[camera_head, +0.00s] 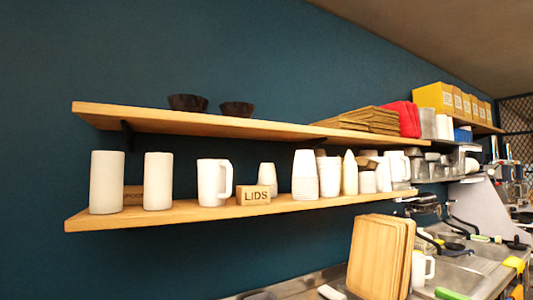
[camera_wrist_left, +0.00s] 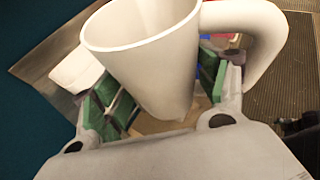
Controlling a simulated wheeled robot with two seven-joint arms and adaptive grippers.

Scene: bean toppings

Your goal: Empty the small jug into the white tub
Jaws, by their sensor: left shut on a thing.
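The small jug (camera_wrist_left: 150,62) is white, with a wide open rim and a big handle on its right. It fills the middle of the left wrist view. My left gripper (camera_wrist_left: 160,88) is shut on it, with green-padded fingers on either side of its body. The jug's contents cannot be made out. A white thing (camera_wrist_left: 76,68) shows partly behind the jug at left; I cannot tell whether it is the white tub. No tub is clearly seen in the head view. My right gripper is in neither view.
Wooden shelves (camera_head: 250,207) carry white cups, a white pitcher (camera_head: 209,183), a LIDS block (camera_head: 254,195) and dark bowls (camera_head: 188,102). Wooden boards (camera_head: 375,262) stand on the counter at lower right, beside a white mug (camera_head: 421,268).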

